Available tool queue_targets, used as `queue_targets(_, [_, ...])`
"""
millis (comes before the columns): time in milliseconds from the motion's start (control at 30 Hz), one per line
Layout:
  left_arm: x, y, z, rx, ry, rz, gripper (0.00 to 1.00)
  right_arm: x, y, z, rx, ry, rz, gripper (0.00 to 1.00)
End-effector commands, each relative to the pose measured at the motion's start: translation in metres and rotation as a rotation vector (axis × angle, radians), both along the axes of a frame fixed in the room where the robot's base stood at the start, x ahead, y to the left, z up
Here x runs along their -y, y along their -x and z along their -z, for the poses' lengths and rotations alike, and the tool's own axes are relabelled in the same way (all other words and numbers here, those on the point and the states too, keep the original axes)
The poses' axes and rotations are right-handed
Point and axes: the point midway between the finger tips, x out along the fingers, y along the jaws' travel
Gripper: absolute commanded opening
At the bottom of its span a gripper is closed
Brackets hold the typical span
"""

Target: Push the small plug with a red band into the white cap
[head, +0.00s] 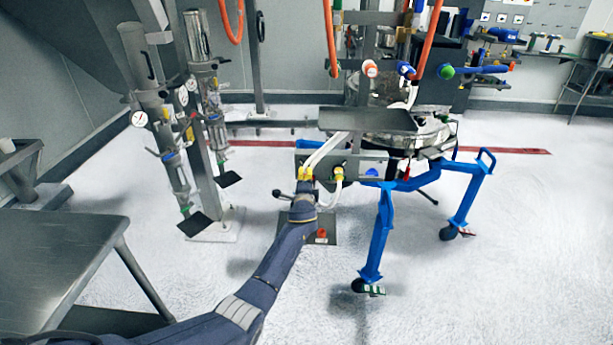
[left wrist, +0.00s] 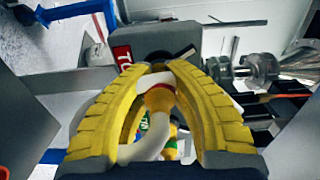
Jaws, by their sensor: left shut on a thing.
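My left gripper (head: 306,176) reaches in from the bottom of the head view to the front of a grey box. In the left wrist view its yellow ribbed fingers (left wrist: 165,72) are closed around a small plug with a red band (left wrist: 159,88). A white hose curves across and below the plug, and the fingers partly cover both. I cannot tell from these frames whether the plug touches the white cap. I cannot clearly make out the cap; the fingers may hide it. My right gripper is not in view.
The grey box (head: 362,166) is mounted at a blue wheeled frame (head: 384,225) carrying a round metal sifter (head: 425,135). A yellow-and-white hose fitting (head: 338,174) is close beside my gripper. A metal table (head: 55,255) stands at left. The floor at front right is clear.

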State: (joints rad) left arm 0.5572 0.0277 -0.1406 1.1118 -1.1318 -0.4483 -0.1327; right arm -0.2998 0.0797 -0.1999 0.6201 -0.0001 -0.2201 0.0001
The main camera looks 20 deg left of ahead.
Motion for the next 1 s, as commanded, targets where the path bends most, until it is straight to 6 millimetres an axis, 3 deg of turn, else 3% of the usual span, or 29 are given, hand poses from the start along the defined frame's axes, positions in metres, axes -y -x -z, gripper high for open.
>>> queue_targets(1000, [0.009,0.033,-0.001,0.001,0.002,0.000,0.00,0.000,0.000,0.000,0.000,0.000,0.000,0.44])
